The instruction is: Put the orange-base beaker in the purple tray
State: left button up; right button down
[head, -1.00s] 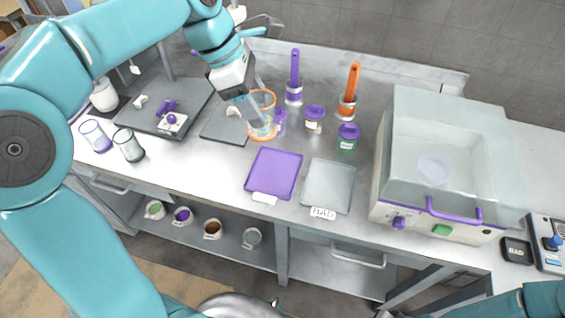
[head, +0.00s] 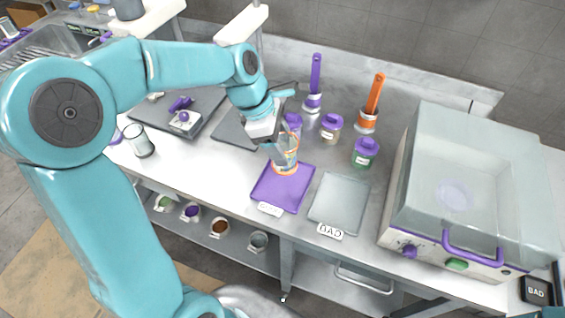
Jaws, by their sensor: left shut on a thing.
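The orange-base beaker (head: 287,167) is clear glass with an orange base ring and an orange rim. My left gripper (head: 279,150) is shut on it and partly covers its upper part. The beaker is over the back part of the purple tray (head: 277,192), roughly upright; I cannot tell whether its base touches the tray. The purple tray lies flat on the bench with a white label at its front. My right gripper is out of view.
A grey tray (head: 338,203) lies right of the purple one. Purple-lidded jars (head: 330,127) (head: 364,152), a purple brush (head: 314,80) and an orange brush (head: 372,100) stand behind. A large clear-lidded machine (head: 455,190) fills the right. A glass (head: 139,141) stands at left.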

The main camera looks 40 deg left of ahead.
pick_arm(q)
jog(key=shift+s+f, duration=0.25)
jog(key=shift+f, duration=0.95)
jog(key=shift+w+f, duration=0.15)
jog(key=shift+f, duration=2.15)
jog(key=o, duration=1.5)
jog(key=shift+f, duration=0.1)
jog(key=v, duration=1.2)
